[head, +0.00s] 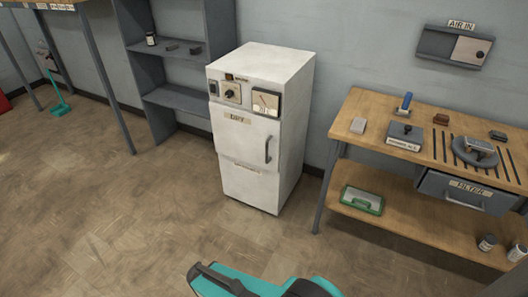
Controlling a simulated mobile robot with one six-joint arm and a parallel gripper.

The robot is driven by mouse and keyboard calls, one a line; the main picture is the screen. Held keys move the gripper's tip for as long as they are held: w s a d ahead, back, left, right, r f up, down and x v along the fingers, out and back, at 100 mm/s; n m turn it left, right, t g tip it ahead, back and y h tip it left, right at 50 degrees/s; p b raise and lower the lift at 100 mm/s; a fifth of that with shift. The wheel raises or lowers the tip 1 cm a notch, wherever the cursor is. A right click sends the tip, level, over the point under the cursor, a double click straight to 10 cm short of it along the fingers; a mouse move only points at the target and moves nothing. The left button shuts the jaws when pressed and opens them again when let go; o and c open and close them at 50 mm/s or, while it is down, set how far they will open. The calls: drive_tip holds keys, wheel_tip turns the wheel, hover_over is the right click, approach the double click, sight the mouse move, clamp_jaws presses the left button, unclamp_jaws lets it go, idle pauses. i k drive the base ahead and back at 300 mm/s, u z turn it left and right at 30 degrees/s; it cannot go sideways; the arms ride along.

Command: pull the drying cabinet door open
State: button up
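The drying cabinet (298,120) is a white upright box standing on the floor against the back wall, in the middle of the head view. Its upper door (238,145) carries a small label and looks shut, flush with the front. A dark vertical handle (267,149) sits near the door's right edge. Above the door are a knob and a dial gauge (266,102). A lower white panel (248,185) with its own label is below the door. Teal and black parts of my own body show at the bottom edge. My gripper cannot be made out, and nothing touches the handle.
A grey shelf unit (178,98) stands left of the cabinet. A wooden workbench (345,125) with tools, a drawer (462,192) and a lower shelf holding a green-rimmed box (362,200) stands to the right. The floor (150,220) before the cabinet is clear.

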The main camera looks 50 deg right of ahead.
sight(254, 139)
drive_tip(key=z, duration=0.1)
drive_tip(key=i, duration=0.95)
drive_tip(key=u, duration=0.05)
